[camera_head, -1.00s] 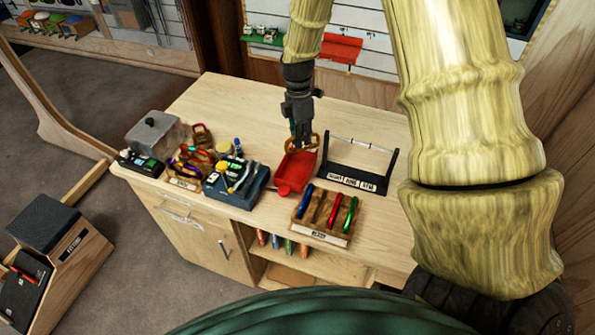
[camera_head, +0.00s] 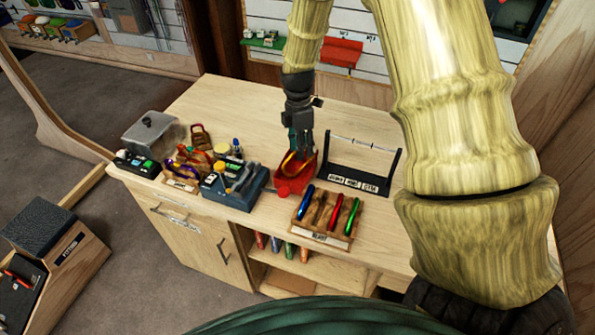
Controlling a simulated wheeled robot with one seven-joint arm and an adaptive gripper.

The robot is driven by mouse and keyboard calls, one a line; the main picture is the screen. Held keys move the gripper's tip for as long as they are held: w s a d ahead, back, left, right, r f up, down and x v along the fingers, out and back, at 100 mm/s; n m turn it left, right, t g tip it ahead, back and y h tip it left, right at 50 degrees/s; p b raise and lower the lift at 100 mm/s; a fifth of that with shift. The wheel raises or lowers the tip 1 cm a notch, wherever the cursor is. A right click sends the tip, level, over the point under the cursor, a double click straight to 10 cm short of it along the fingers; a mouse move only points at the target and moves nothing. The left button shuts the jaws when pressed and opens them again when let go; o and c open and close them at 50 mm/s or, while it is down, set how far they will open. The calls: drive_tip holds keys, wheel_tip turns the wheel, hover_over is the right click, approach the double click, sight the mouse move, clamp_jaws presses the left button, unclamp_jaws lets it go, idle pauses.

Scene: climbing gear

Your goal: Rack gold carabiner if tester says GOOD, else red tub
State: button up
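The red tub (camera_head: 281,187) stands on the bench, left of the black rack. My gripper (camera_head: 299,155) points down at the tub's far part. The gold carabiner (camera_head: 290,168) is a loop at the fingertips, in or just above the tub. The fingers are too small and overlapped to tell whether they still grip it. The rack (camera_head: 388,178) has a thin horizontal bar, with no carabiner visible on it, and small labels in front. A blue device (camera_head: 216,196) with a yellow knob, possibly the tester, stands left of the tub; no verdict is readable on it.
The bench (camera_head: 215,95) is clear at the back.

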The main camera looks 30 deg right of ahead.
drive_tip(key=shift+r, duration=0.1)
wheel_tip(320, 180, up, 12)
drive_tip(key=w, duration=0.1)
drive_tip(key=shift+w, duration=0.3)
drive_tip(key=shift+f, duration=0.2)
idle(0.4)
